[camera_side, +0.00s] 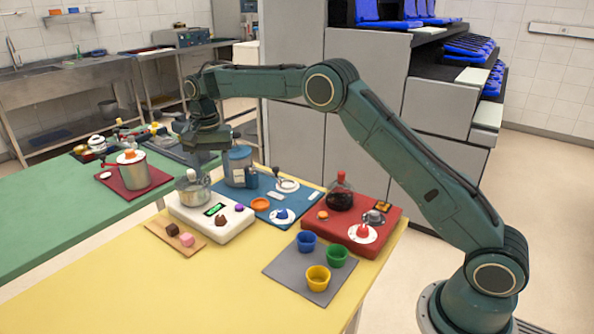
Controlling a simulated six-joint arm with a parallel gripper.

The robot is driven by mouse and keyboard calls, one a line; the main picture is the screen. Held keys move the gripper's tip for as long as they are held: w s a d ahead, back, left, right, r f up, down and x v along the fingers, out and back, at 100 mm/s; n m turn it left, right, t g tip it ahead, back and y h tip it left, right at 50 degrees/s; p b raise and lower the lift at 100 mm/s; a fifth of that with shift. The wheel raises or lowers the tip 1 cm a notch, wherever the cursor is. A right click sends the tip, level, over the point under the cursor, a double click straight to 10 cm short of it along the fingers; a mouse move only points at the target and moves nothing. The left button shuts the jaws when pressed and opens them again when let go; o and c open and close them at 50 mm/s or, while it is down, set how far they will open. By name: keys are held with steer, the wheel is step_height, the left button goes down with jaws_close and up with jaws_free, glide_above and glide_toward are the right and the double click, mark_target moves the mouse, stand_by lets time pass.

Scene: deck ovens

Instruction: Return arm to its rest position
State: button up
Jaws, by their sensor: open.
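My gripper (205,150) hangs at the end of my green arm, pointing down. It is above the white scale-like station (235,226) and its small metal pot (192,186), near the blue-lidded canister (238,167). The fingers are small and partly lost against the pot and canister behind them. I see nothing held between them. My arm reaches from its base at the lower right, up over the red station and across to the left.
On the yellow table (150,285) stand a red board (375,235) with a dark flask (340,193), a blue mat (307,190), and a grey mat (282,268) with coloured cups. A wooden board (160,228) lies at left. The table's front is clear. A green table (50,220) stands behind.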

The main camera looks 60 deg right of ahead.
stand_by(0.3)
steer(key=s+d+r+n+t, duration=0.1)
steer(key=s+r+n+t, duration=0.3)
steer(key=s+r, duration=1.35)
steer(key=s+f+n, duration=0.2)
steer(key=s+f, duration=0.1)
steer(key=s, duration=1)
steer(key=s+f+n+t, duration=0.1)
steer(key=s+f+n, duration=0.2)
steer(key=s, duration=0.9)
steer(key=shift+s+d+f+n+t, duration=0.2)
steer(key=shift+s+d+n+t, duration=0.1)
steer(key=shift+s+d, duration=0.1)
steer(key=shift+w, duration=0.15)
